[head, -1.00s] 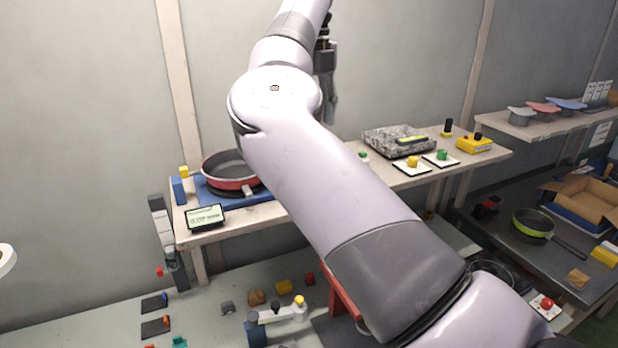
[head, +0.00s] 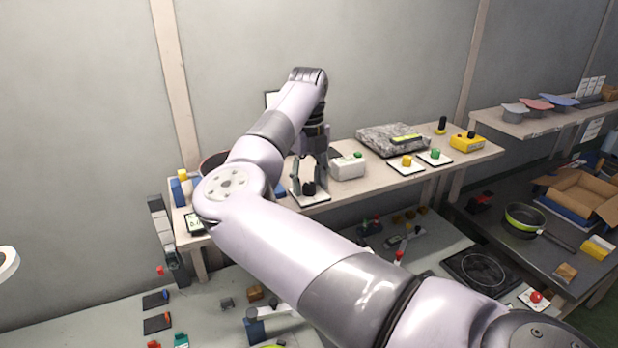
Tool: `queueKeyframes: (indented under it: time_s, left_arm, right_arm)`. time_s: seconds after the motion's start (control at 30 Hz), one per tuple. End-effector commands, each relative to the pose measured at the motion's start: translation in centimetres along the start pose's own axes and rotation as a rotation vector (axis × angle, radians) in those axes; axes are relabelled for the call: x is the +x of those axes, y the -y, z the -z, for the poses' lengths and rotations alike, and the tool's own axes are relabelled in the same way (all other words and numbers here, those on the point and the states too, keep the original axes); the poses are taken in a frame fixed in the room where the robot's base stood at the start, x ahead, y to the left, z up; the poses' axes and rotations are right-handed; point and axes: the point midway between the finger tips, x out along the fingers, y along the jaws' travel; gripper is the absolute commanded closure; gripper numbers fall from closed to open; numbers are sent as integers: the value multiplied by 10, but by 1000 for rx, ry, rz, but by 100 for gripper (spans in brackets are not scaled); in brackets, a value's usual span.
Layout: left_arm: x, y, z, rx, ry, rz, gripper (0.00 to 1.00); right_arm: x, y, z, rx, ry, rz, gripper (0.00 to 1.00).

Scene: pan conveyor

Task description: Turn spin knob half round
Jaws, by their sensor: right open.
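A black knob (head: 309,189) stands on a small white plate (head: 312,200) on the shelf, near its front edge. No label on it is readable, so I cannot tell for sure that it is the spin knob. My right gripper (head: 308,180) points down over it, open, with one finger on each side of the knob. I cannot tell whether the fingers touch it. Other knobs on white plates stand farther right, one yellow (head: 407,160) and one green (head: 435,153). My left gripper is not in view.
A white box with a green button (head: 348,168) stands close right of the gripper. A stone-patterned slab (head: 392,139) lies behind the yellow knob.

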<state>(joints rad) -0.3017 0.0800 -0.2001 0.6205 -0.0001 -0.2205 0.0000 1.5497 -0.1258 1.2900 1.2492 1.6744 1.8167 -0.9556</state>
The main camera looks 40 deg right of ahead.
Motion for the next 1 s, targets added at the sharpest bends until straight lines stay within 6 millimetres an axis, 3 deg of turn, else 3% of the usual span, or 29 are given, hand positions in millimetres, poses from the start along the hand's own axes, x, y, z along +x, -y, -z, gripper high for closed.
queueKeyframes:
  time_s: [0.17,0.83,1.0]
  left_arm:
    - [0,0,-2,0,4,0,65]
    - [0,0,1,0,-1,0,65]
    - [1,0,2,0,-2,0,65]
  right_arm:
    - [0,0,0,0,0,0,54]
    - [0,0,0,0,0,0,98]
    - [0,0,0,3,0,0,100]
